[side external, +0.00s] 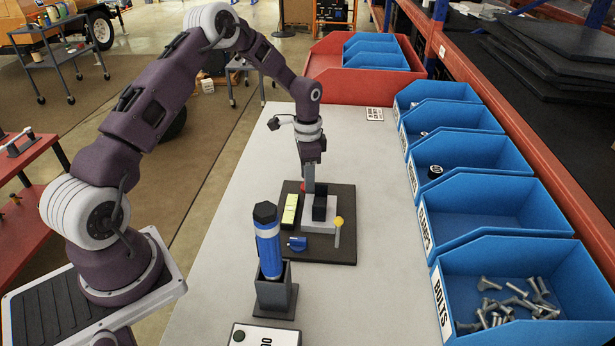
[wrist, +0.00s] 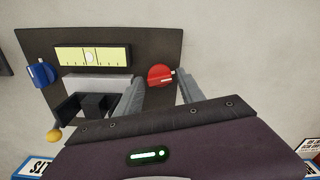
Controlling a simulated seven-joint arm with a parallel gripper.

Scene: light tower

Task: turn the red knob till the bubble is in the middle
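The red knob (wrist: 160,76) sits on a dark base plate (wrist: 150,42). The yellow-green bubble vial (wrist: 110,57) lies left of it in the wrist view, and its pale bubble (wrist: 89,57) shows near the middle, slightly to the left. My gripper (wrist: 161,83) is open, with one finger on each side of the red knob; whether they touch it I cannot tell. In the side external view, my gripper (side external: 308,185) points down at the plate, and the red knob (side external: 303,187) is mostly hidden by it.
A blue knob (wrist: 41,73), a yellow ball (wrist: 53,135) and a grey bracket with a black block (wrist: 95,104) share the plate. A blue cylinder (side external: 268,245) stands in a dark holder in front. Blue bins (side external: 480,205) line the right; the table's left side is clear.

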